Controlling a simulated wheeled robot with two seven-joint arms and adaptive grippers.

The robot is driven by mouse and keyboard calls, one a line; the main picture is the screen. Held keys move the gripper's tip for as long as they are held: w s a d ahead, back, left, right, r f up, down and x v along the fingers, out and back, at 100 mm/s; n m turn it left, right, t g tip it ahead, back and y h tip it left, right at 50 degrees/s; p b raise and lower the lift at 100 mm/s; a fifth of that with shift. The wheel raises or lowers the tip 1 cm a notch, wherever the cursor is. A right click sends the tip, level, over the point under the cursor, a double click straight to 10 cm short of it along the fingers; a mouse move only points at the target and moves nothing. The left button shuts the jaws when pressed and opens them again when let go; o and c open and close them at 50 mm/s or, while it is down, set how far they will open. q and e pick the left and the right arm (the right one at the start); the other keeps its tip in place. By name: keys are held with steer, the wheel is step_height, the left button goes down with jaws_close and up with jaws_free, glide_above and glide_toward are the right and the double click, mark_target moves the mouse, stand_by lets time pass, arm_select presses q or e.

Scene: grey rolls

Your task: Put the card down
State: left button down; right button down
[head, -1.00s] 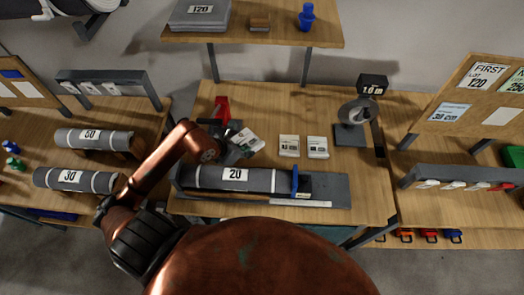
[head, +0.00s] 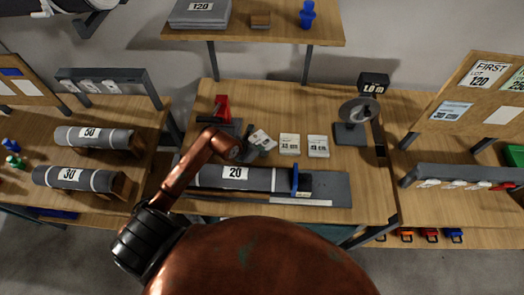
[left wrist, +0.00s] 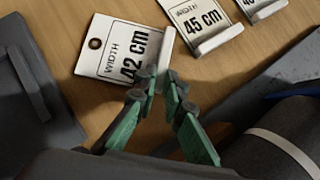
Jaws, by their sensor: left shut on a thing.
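The white card (left wrist: 124,52) reads "WIDTH 42 cm" and has a hole in one corner. In the left wrist view its raised edge strip is at the tips of my left gripper (left wrist: 163,78), which is shut on it. In the head view the card (head: 264,139) is tilted beside my left gripper (head: 250,151), just left of two similar cards. It is low over the wooden table (head: 345,95); I cannot tell whether it touches. My right gripper is not in view.
The "45 cm" card (head: 289,144) and another card (head: 318,146) lie to the right. A grey roll marked 20 (head: 210,178) lies in front, with a blue upright piece (head: 295,181) at its right end. A red tool (head: 222,108) stands behind left.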

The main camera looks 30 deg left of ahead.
arm_select(q)
steer(key=shift+f, duration=0.15)
steer(key=c, duration=2)
jaws_free()
steer(key=shift+s+a+r, duration=0.1)
steer(key=shift+r, duration=0.3)
steer(key=v, duration=1.1)
steer(key=shift+s+r+p, duration=0.15)
steer(key=shift+r+p, duration=0.05)
steer(key=shift+p, duration=0.15)
